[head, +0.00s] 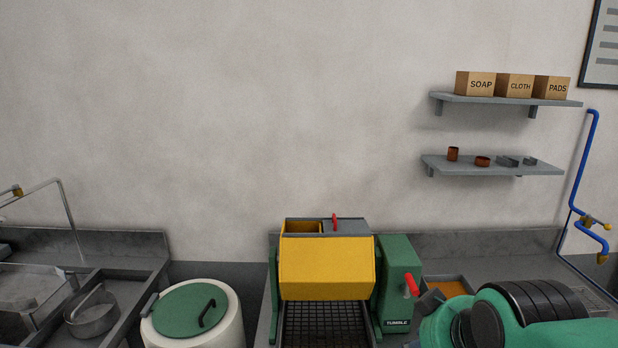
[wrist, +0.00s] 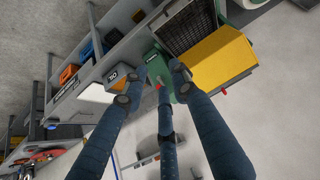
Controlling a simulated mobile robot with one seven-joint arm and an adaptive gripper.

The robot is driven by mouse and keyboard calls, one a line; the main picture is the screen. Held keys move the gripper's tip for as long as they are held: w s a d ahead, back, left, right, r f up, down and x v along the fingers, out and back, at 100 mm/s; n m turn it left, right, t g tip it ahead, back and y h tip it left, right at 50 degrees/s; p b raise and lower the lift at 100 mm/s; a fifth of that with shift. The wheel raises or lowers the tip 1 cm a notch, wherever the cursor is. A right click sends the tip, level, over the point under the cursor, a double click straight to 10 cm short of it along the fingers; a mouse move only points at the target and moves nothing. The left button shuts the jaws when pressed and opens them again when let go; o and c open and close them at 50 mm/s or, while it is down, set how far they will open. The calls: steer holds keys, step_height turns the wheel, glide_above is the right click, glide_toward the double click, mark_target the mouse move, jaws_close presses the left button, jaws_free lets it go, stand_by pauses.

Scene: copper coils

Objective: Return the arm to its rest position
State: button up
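My gripper (wrist: 152,88) shows in the wrist view with its long blue fingers spread apart and dark tips. It is open, and nothing is held between the fingers. The tumbler's green box (wrist: 160,66) lies beyond the fingertips, but I cannot tell how far away. My green arm (head: 500,318) with black ribbed bands shows at the lower right of the head view, over the bench to the right of the tumbler. In that view I cannot make out the gripper's fingers.
The tumbler has a yellow drum (head: 326,268) and a red lever (head: 411,285). Left of it stand a white tub with a green lid (head: 190,308) and a sink (head: 100,292). Shelves (head: 500,165) and a blue pipe (head: 578,180) are on the right wall. The wall's middle is clear.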

steer(key=s+d+f+m+g, duration=0.1)
steer(key=s, duration=0.7)
steer(key=shift+s+d+f+g, duration=0.15)
steer(key=shift+s+f+g, duration=0.15)
steer(key=shift+s, duration=0.1)
